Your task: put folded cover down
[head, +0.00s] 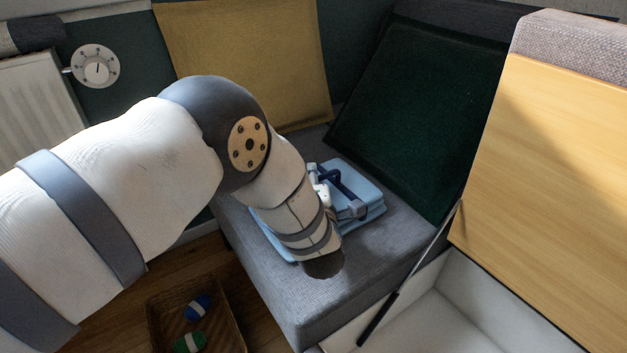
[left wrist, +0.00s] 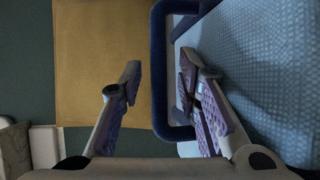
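The folded cover (head: 362,188) is light blue, with a dark blue strap or handle (head: 343,181). It lies flat on the grey bench seat (head: 390,240), partly hidden by my left arm. In the left wrist view its patterned cloth (left wrist: 265,65) fills the right side, and the dark blue loop (left wrist: 160,50) stands at its edge. My left gripper (left wrist: 158,85) is open. One side of the loop lies between its fingers, and the right finger is at the loop's opening. I see no finger closed on it. My right gripper is not in view.
A dark green cushion (head: 415,110) and a yellow cushion (head: 245,60) stand behind the seat. At right, a raised wooden lid (head: 550,190) with a strut shows an open white compartment (head: 460,310). A basket (head: 235,325) with yarn balls sits on the floor.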

